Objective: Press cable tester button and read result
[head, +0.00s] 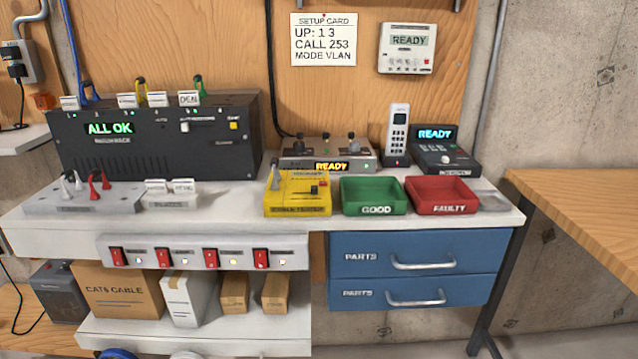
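The yellow cable tester (290,200) stands at the front middle of the white bench, with its name on the front face. A dark control (314,190) shows on its top right, but I cannot tell its exact form. An amber READY display (331,167) shows just behind the tester, on or against the grey box (355,154). No test result is readable on the tester itself. Neither of my grippers shows in the head view.
A green GOOD tray (376,211) and a red FAULTY tray (442,210) sit right of the tester, both looking empty. A black rack unit (150,145) reads ALL OK. A phone (397,135) stands behind the trays. Several red switches line the strip (200,243) below the bench edge.

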